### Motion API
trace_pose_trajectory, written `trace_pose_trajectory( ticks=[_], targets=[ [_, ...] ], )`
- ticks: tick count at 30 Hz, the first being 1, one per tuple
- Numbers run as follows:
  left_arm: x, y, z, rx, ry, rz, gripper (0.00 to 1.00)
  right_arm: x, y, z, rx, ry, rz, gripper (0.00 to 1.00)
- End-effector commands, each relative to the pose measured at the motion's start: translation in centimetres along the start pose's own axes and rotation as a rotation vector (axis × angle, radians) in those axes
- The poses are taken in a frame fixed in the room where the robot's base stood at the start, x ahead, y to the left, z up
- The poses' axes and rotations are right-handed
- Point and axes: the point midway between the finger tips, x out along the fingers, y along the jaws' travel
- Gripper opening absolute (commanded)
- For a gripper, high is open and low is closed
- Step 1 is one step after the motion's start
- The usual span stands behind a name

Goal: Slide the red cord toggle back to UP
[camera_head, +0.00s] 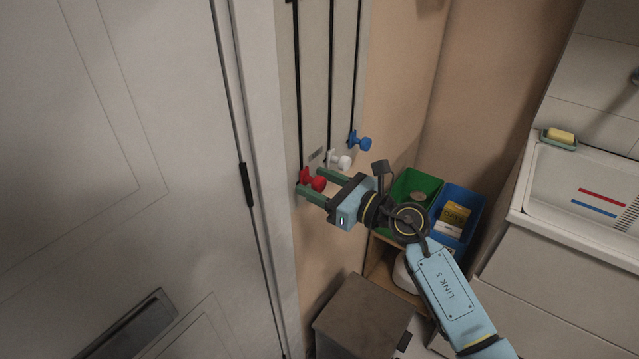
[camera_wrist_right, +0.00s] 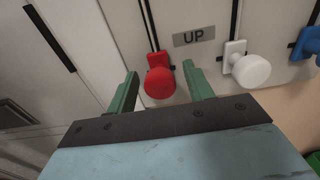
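The red cord toggle (camera_head: 312,180) is a round red knob at the lower end of the leftmost black cord on a pale wall panel. In the right wrist view the red toggle (camera_wrist_right: 160,82) shows between the two green fingers, with a visible gap on each side. My right gripper (camera_head: 311,181) is open around it; no finger clearly touches it. The white toggle (camera_head: 339,161) and blue toggle (camera_head: 360,141) hang to the right. My left gripper is not in view.
A grey door (camera_head: 130,150) and its frame stand close on the left. A green bin (camera_head: 413,186) and a blue bin (camera_head: 459,210) sit on a wooden shelf at the right. A lidded box (camera_head: 362,318) stands below, and a white sink (camera_head: 580,190) is far right.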

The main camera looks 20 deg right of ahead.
Motion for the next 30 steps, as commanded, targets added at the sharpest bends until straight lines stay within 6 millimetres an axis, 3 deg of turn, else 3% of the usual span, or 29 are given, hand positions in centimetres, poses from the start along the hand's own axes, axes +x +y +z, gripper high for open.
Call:
trace_pose_trajectory(
  ticks=[1,12,21,28,29,30],
  targets=[
    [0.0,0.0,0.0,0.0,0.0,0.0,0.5,0.0,0.0,0.0,0.0,0.0,0.0,0.45],
    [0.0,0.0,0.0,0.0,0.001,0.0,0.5,-0.1,0.0,-0.1,0.001,0.002,0.0,0.0],
    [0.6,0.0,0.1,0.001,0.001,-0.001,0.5,-0.1,0.0,-1.4,0.0,0.007,0.002,0.0],
    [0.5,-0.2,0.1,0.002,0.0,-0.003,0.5,-0.1,0.0,-1.3,0.002,0.007,0.001,0.0],
    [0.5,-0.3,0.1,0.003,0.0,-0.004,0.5,-0.1,0.0,-1.3,0.002,0.007,0.001,0.34],
    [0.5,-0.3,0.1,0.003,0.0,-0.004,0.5,-0.1,0.0,-1.3,0.002,0.006,0.001,0.39]
  ],
)
